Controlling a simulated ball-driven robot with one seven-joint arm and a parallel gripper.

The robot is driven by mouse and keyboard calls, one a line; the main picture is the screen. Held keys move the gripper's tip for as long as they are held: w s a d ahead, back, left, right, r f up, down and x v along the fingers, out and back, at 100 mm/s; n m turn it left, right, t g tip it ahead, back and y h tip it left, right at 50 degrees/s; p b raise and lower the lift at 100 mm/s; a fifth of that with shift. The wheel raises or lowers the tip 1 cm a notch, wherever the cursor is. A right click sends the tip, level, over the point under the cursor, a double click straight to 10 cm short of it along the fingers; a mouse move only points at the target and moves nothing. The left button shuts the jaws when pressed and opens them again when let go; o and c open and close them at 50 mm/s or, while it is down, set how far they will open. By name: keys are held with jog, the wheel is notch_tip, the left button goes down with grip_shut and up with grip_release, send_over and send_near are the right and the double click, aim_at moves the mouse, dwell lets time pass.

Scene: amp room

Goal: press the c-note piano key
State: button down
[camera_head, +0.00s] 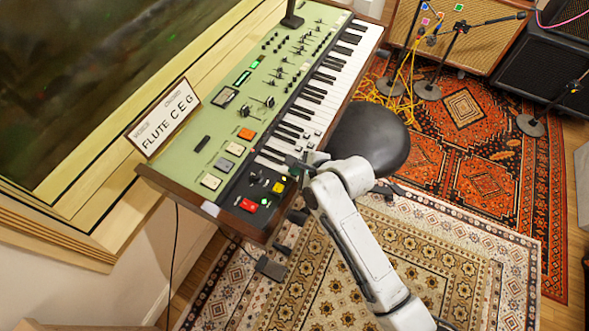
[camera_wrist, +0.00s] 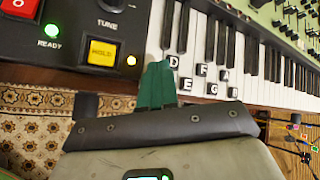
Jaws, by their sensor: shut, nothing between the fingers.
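The green-panelled keyboard (camera_head: 265,90) runs diagonally across the head view, with its row of white and black keys (camera_head: 325,90) along the right side. In the wrist view, the white keys (camera_wrist: 199,35) start right of the control panel. Several carry small dark letter tags, among them D (camera_wrist: 174,60), E (camera_wrist: 185,90), F (camera_wrist: 203,69) and G (camera_wrist: 212,89). My gripper (camera_head: 295,161) is at the near end of the keys. In the wrist view its green fingers (camera_wrist: 156,75) are shut and empty, over the keys' left end, left of D. No C tag shows; contact with a key cannot be told.
A yellow HOLD button (camera_wrist: 102,51), a TUNE knob (camera_wrist: 112,5) and a red button (camera_wrist: 20,5) lie left of the keys. A black round stool (camera_head: 370,138) stands close beside the keyboard and my arm. A sign reading FLUTE C E G (camera_head: 163,118) stands behind the panel.

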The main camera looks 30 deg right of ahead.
aim_at(297, 178)
jog(key=shift+r+p, duration=0.55)
jog(key=shift+r, duration=0.05)
notch_tip(297, 178, up, 5)
jog(key=p, duration=0.5)
dwell(0.8)
jog(key=s+d+n+g+h, duration=0.1)
jog(key=s+d+n+g, duration=0.3)
jog(key=s+n, duration=0.7)
jog(key=s+d+r+n+g+h, duration=0.1)
jog(key=s+d+n+g+h, duration=0.1)
jog(key=s+n, duration=0.9)
jog(key=s+d+g, duration=0.1)
jog(key=s, duration=0.5)
jog(key=shift+s+d+n+g+b, duration=0.3)
jog(key=shift+s+d+g+b, duration=0.05)
jog(key=shift+g, duration=0.05)
